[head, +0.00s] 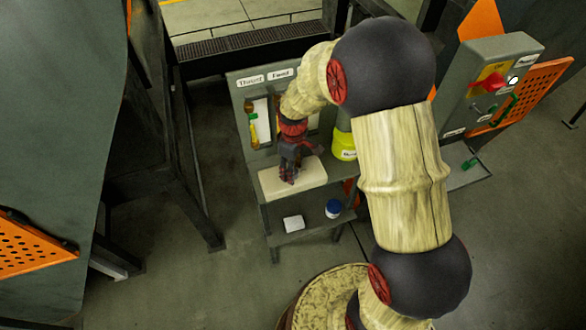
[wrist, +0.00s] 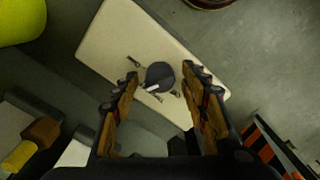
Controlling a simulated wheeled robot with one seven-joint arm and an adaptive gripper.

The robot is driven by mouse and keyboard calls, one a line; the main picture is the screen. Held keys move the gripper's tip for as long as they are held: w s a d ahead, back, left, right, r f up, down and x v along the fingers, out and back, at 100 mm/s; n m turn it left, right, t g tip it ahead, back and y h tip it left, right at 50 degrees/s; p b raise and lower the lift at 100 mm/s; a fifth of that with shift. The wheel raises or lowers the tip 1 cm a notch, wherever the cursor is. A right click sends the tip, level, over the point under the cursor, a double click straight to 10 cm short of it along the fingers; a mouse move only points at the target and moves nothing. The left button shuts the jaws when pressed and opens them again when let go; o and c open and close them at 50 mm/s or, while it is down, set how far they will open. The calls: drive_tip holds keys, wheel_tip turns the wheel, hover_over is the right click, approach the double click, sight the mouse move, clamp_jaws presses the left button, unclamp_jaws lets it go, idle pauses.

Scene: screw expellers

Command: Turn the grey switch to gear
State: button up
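The grey switch (wrist: 160,76) is a round dark knob with a white pointer mark, set on a cream box (wrist: 105,40). Small dark marks, too small to read, surround the knob. The box also shows in the head view (head: 312,172), on a grey stand. My gripper (wrist: 160,82) is open, with one finger on each side of the knob in the wrist view. I cannot tell whether the fingers touch it. In the head view my gripper (head: 289,178) is over the box and hides the knob.
The stand (head: 245,95) has a labelled back panel with a yellow-green handle (head: 252,112). A yellow container (head: 344,144) stands beside the box. A white item (head: 294,223) and a blue-topped jar (head: 333,208) are on the lower shelf. A grey control box with a red lever (head: 487,84) is at right.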

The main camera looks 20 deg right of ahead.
drive_tip(key=c, duration=1)
drive_tip(key=m, duration=0.4)
drive_tip(key=shift+m+p, duration=0.4)
drive_tip(key=m, duration=0.4)
drive_tip(key=shift+m, duration=0.4)
drive_tip(key=o, duration=1.2)
drive_tip(key=shift+c, duration=0.2)
